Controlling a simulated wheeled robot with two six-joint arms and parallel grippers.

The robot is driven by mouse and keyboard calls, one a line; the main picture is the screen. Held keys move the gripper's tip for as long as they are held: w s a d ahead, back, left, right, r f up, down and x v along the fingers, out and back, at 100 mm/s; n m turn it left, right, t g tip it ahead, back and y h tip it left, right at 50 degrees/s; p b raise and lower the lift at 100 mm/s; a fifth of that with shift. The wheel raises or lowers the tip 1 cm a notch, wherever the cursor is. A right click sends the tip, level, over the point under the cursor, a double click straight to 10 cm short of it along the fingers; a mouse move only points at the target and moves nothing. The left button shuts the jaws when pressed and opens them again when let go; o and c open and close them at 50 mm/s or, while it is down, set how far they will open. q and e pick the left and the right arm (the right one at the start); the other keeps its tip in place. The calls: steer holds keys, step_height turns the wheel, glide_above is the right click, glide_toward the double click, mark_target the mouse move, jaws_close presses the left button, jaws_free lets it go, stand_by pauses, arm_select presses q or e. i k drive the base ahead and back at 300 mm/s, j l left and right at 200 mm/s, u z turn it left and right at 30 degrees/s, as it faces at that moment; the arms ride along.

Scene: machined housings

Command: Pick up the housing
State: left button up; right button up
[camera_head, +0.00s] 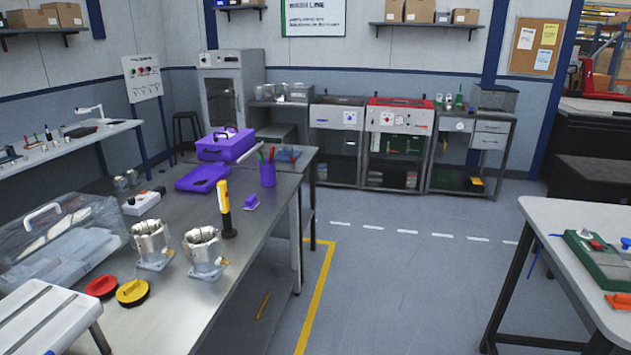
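Two silver machined housings stand upright on the metal workbench at the left. One housing (152,246) is to the left, and the other housing (204,254) is just to its right, closer to the bench's right edge. Both look like open-topped cylinders on square flanged bases with small brass-coloured fittings. A small gap separates them. Neither gripper shows in the head view, and nothing holds either housing.
Red (101,286) and yellow (132,293) round caps lie in front of the housings. A yellow-and-black tool (225,209) stands behind. A clear lidded case (62,245) is at left. Purple boxes (226,145) and a pen cup (267,174) are farther back. Floor right of the bench is clear.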

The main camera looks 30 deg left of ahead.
mark_target(203, 246)
steer(key=i+u, duration=0.9)
steer(key=i+l+u, duration=0.2)
steer(key=u, duration=0.25)
steer(key=i+l+u, duration=0.45)
steer(key=j, duration=0.05)
